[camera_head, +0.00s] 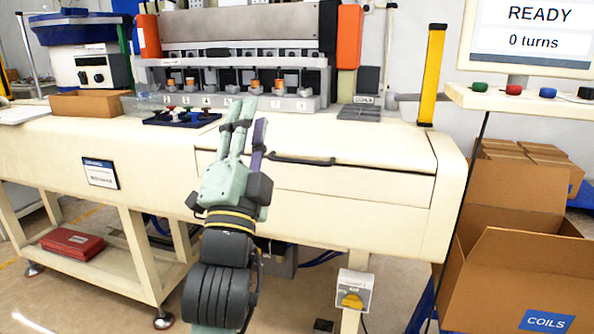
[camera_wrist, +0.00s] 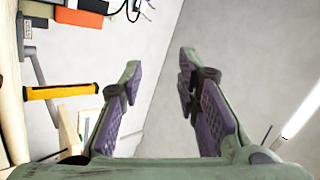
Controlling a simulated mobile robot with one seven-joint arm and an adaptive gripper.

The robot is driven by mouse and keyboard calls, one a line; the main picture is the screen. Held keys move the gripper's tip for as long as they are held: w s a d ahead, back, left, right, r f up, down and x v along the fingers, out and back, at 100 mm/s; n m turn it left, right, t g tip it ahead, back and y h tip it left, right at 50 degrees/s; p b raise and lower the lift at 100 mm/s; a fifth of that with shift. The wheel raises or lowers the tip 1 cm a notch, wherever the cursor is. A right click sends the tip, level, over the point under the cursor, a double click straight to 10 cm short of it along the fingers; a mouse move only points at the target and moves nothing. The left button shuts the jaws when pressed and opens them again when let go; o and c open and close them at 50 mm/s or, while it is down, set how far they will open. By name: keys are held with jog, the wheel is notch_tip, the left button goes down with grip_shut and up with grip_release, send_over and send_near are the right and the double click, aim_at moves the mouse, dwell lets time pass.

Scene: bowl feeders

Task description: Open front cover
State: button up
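The front cover (camera_head: 350,185) is a cream panel on the front of the machine bench, with a black bar handle (camera_head: 302,160) along its upper edge. It looks closed. My gripper (camera_head: 250,116) is in front of the bench with its fingers pointing up, left of the handle and apart from it in the picture; their depth distance is hard to judge. In the wrist view my gripper (camera_wrist: 160,68) has its two purple-padded fingers spread, with nothing between them. The handle does not show in the wrist view.
A dark tray with coloured parts (camera_head: 182,117) and a cardboard box (camera_head: 88,103) sit on the bench top. A yellow post (camera_head: 432,75) stands at the bench's right end. Open cardboard boxes (camera_head: 520,265) fill the lower right. A control box (camera_head: 353,291) hangs below the bench.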

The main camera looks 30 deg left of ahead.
aim_at(296, 161)
jog(key=w+f+m+g+h, duration=0.2)
jog(key=w+f+m+h, duration=0.15)
jog(key=f, duration=0.35)
jog(key=w+f+m+g+h, duration=0.2)
jog(key=w+f+m, duration=0.15)
jog(key=f, duration=0.35)
jog(key=p+x, duration=0.2)
jog(key=x, duration=0.9)
jog(key=shift+w+d+f, duration=0.1)
jog(key=shift+d+f, duration=0.05)
jog(key=shift+f, duration=0.05)
grip_shut()
